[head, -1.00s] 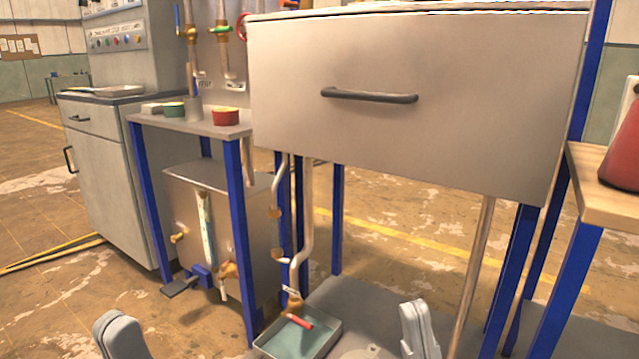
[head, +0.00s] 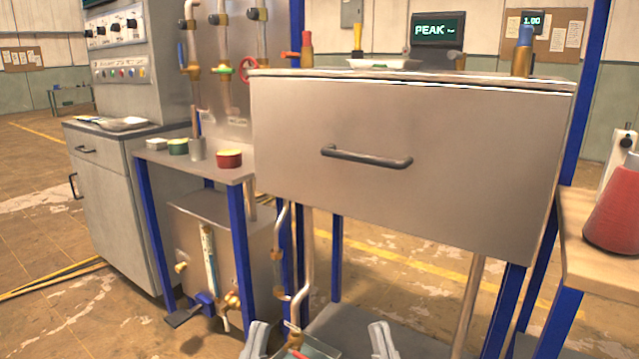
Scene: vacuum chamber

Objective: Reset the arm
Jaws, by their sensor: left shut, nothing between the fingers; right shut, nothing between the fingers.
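My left gripper (head: 256,340) shows at the bottom edge of the head view, left of centre, in front of the blue-green tray. My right gripper (head: 382,340) shows at the bottom edge to its right. Both are shut and empty, with only their upper ends in the picture; the rest of both arms is out of view. Both are below the large metal drawer front (head: 400,170) with its dark handle (head: 366,156), apart from it.
A blue-green tray (head: 318,348) lies low between the grippers. A side table (head: 190,165) with small tins stands left, over a metal tank (head: 225,250). A wooden table (head: 590,240) with a red flask (head: 612,215) is at right. Blue posts flank the drawer. Floor at left is open.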

